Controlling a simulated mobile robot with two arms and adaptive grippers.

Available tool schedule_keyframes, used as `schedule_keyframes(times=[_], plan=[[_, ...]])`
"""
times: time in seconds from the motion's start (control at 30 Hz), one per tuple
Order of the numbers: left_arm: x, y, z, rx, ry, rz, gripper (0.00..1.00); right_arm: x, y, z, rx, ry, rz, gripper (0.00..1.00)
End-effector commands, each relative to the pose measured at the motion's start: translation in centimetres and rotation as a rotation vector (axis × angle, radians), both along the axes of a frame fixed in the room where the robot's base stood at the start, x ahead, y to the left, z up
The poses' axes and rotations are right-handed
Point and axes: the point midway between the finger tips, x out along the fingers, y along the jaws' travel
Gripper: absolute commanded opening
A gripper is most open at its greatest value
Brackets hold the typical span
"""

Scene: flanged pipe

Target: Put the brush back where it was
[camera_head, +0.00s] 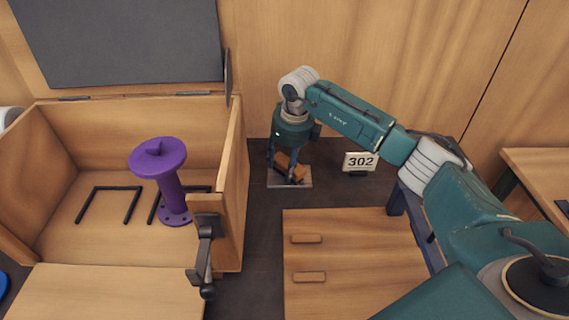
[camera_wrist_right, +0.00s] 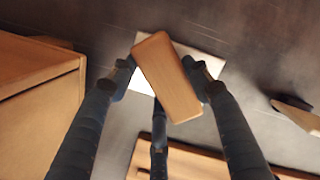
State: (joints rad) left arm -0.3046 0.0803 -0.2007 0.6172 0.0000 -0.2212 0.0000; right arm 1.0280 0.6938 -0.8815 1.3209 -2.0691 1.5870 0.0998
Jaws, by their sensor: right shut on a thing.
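The brush, a brown wooden block (camera_head: 291,168), is between the fingers of my right gripper (camera_head: 286,162), which is shut on it. In the right wrist view the brush (camera_wrist_right: 167,77) sits askew between the dark fingers (camera_wrist_right: 165,80); any bristles are hidden. A pale flat plate (camera_head: 303,184) lies on the dark floor under the gripper, and it shows behind the brush in the wrist view (camera_wrist_right: 207,64). The brush is over this plate; I cannot tell if they touch. My left gripper is not in view.
An open wooden box (camera_head: 50,168) at left holds a purple flanged pipe (camera_head: 174,190) and dark bars. A dark latch (camera_head: 205,245) is on its right side. A "302" sign (camera_head: 359,162) stands right of the plate. A wooden surface with two handles (camera_head: 350,255) is in front.

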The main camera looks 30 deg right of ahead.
Motion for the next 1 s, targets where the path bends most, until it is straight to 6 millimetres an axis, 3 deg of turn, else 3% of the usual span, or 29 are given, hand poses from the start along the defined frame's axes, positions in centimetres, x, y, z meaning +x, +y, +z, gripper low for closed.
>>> schedule_keyframes(times=[0.03, 0.07, 0.17, 0.57, 1.0], plan=[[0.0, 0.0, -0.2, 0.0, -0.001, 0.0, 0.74, 0.0, 0.0, -0.2, 0.0, 0.0, 0.0, 0.24], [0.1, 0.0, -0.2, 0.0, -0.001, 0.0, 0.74, 0.0, 0.0, -0.2, 0.0, 0.0, 0.0, 0.5], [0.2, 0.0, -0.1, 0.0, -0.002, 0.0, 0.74, 0.0, 0.0, -0.2, 0.0, 0.0, 0.0, 0.67], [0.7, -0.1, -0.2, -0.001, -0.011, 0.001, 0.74, 0.0, 0.0, 0.6, 0.001, -0.003, 0.001, 0.67], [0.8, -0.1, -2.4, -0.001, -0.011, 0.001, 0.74, -1.3, -0.5, 9.1, 0.0, -0.005, 0.0, 0.67]])
